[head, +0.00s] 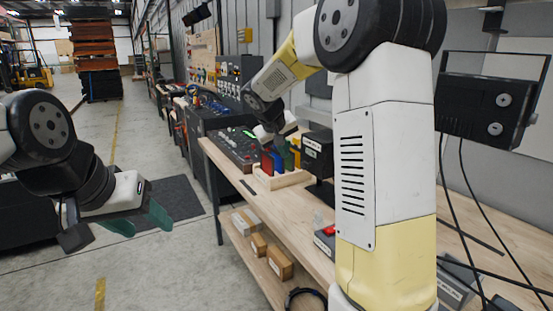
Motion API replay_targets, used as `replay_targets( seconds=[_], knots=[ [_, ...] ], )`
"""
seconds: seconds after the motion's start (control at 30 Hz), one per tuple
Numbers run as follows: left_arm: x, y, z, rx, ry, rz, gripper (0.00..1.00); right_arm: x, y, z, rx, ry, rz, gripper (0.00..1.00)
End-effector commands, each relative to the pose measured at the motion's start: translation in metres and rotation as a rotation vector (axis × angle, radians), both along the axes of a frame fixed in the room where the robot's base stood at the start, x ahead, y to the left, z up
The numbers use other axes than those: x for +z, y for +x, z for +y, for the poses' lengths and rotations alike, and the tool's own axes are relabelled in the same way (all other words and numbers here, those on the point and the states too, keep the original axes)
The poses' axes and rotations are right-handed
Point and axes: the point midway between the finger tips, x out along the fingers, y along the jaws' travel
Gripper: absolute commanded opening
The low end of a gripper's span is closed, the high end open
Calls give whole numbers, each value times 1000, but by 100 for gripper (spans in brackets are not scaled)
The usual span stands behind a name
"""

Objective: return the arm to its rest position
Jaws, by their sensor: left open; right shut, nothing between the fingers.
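My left gripper (139,222) hangs at the left over the grey floor. Its two green fingers are apart with nothing between them, clear of the bench. My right arm rises large in the centre right, bends over at the top and reaches down to the far part of the bench. My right gripper (279,139) is small there, shut and empty, just above or in front of a wooden rack (283,181) of coloured upright pieces. Its fingertips are partly hard to make out, and I cannot tell whether they touch the pieces.
The wooden workbench (235,168) runs along the right. A black labelled box (317,154) stands beside the rack. Cartons (279,263) lie on the lower shelf. A black device (487,109) with cables is at the right. Open floor lies left of the bench.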

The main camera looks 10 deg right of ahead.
Motion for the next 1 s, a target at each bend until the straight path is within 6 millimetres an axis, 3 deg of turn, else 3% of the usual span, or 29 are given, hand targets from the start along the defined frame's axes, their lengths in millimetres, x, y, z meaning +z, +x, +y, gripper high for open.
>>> replay_targets(
  seconds=[0.27,0.37,0.5,0.8,1.0],
  knots=[
    [0,0,0,0,0,0,55,18,-24,1,-7,33,6,0],
    [0,0,0,0,0,0,55,25,-57,-6,-17,102,17,0],
    [0,0,0,0,0,0,55,33,-125,-10,-25,238,31,0],
    [0,0,0,0,0,0,55,27,-265,10,-9,489,17,0],
    [0,0,0,0,0,0,55,15,-315,26,4,576,-8,0]
  ],
)
